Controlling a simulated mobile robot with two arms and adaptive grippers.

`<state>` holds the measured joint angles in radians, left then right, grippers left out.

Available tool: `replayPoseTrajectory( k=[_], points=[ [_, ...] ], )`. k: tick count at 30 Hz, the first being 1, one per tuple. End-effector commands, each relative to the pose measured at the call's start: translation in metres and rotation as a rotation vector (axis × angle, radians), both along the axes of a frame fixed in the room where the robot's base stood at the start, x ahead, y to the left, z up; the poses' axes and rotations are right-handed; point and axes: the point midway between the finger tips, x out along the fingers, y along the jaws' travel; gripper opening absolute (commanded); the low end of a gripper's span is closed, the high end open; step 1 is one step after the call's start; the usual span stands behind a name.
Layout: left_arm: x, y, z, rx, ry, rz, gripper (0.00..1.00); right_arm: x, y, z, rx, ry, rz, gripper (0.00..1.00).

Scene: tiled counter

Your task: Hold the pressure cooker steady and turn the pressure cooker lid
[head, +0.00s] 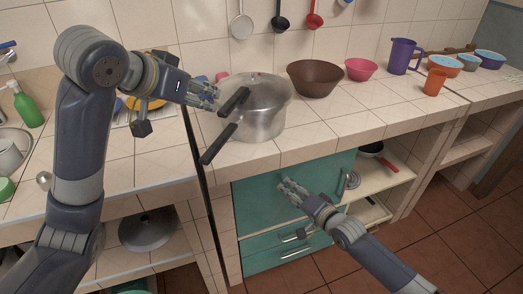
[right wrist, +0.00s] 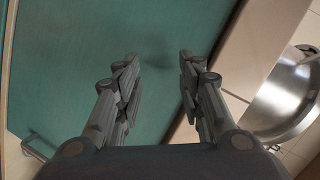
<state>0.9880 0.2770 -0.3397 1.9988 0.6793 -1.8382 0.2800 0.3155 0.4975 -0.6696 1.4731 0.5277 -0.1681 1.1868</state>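The silver pressure cooker (head: 262,112) stands upright on the tiled counter in the head view, with its lid on top. Two long black handles, an upper one (head: 236,101) and a lower one (head: 218,144), point toward the front left at different angles. My left gripper (head: 214,97) is just left of the upper handle; its fingers look apart, with nothing between them. My right gripper (head: 284,185) is below the counter edge, in front of the teal cabinet door. In the right wrist view my right gripper (right wrist: 158,62) is open and empty.
A brown bowl (head: 315,78) stands right of the cooker, then a pink bowl (head: 360,69) and a purple jug (head: 403,57). Ladles hang on the wall behind. The teal cabinet (head: 258,203) is below. A shiny round metal thing (right wrist: 285,95) shows at right in the right wrist view.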

Motion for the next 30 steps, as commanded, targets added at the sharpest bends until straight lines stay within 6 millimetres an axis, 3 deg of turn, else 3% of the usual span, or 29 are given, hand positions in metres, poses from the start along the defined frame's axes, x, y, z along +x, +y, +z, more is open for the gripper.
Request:
replayPoseTrajectory(
  k=[1, 6, 12, 15, 20, 30],
  points=[
    [0.000, 0.000, 0.000, 0.000, 0.000, 0.000, 0.33, 0.003, 0.011, 0.031, 0.058, -0.017, 0.023, 0.36],
    [0.000, 0.000, 0.000, 0.000, 0.000, 0.000, 0.33, -0.004, 0.050, 0.118, 0.280, -0.012, 0.109, 0.36],
    [0.000, 0.000, 0.000, 0.000, 0.000, 0.000, 0.33, -0.030, 0.082, 0.184, 0.464, 0.043, 0.206, 0.36],
    [0.000, 0.000, 0.000, 0.000, 0.000, 0.000, 0.33, -0.039, 0.090, 0.200, 0.512, 0.069, 0.233, 0.36],
    [0.000, 0.000, 0.000, 0.000, 0.000, 0.000, 0.33, -0.040, 0.099, 0.209, 0.542, 0.085, 0.250, 0.36],
    [0.000, 0.000, 0.000, 0.000, 0.000, 0.000, 0.33, -0.003, 0.141, 0.209, 0.542, 0.085, 0.250, 0.36]
  ],
)
